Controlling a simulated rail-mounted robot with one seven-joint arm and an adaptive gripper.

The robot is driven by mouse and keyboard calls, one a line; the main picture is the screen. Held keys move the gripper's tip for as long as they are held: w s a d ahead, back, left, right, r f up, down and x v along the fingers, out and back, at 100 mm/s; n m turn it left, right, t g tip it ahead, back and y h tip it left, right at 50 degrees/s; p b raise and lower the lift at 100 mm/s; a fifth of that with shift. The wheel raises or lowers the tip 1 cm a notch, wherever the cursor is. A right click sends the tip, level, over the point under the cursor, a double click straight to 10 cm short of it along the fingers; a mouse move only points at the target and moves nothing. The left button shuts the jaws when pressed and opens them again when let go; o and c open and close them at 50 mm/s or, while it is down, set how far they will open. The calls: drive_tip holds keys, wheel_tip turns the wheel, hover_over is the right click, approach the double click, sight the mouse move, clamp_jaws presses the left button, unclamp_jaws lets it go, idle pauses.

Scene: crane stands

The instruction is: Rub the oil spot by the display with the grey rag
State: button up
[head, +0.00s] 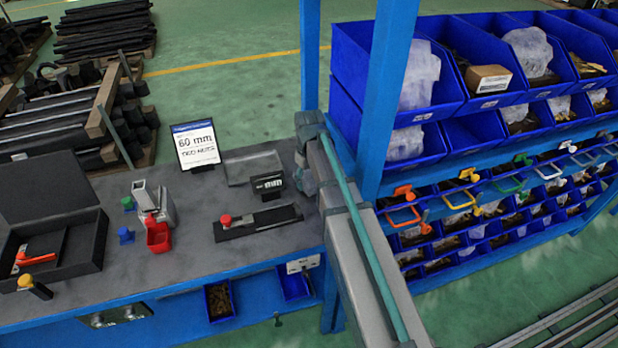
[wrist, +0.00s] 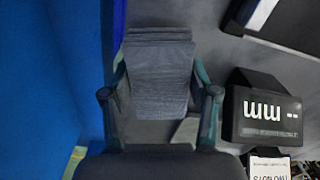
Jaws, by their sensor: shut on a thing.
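My gripper (wrist: 160,95) is shut on the grey rag (wrist: 160,65), a folded, layered cloth between its two fingers in the wrist view. In the head view my gripper (head: 308,165) is at the right end of the bench, beside the small black display (head: 268,186), and my arm hides much of it. The display also shows in the wrist view (wrist: 266,114), to the right of my gripper, upside down. I cannot make out the oil spot; the rag and gripper cover part of the bench top there.
A blue post (head: 380,120) and racks of blue bins (head: 440,105) stand close right of my gripper.

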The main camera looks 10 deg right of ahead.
drive_tip(key=shift+f, duration=0.7)
drive_tip(key=shift+w+f, duration=0.2)
drive_tip(key=shift+w, duration=0.55)
drive_tip(key=shift+c, duration=0.6)
drive_tip(key=shift+w+a+f+b, duration=0.1)
drive_tip(key=shift+w+b, duration=0.15)
drive_tip(key=shift+w, duration=0.7)
drive_tip(key=shift+w+a+r+b, duration=0.1)
drive_tip(key=shift+w+b, duration=0.15)
drive_tip(key=shift+w, duration=0.75)
drive_tip(key=shift+w+a+f+b, duration=0.1)
drive_tip(key=shift+w+b, duration=0.15)
drive_tip(key=shift+w, duration=0.7)
drive_tip(key=s, duration=0.5)
drive_tip(key=s+p, duration=0.1)
drive_tip(key=s, duration=0.1)
drive_tip(key=shift+s+d, duration=0.15)
drive_tip(key=shift+d, duration=0.1)
drive_tip(key=shift+r+p, duration=2.45)
drive_tip(key=shift+r, duration=1.7)
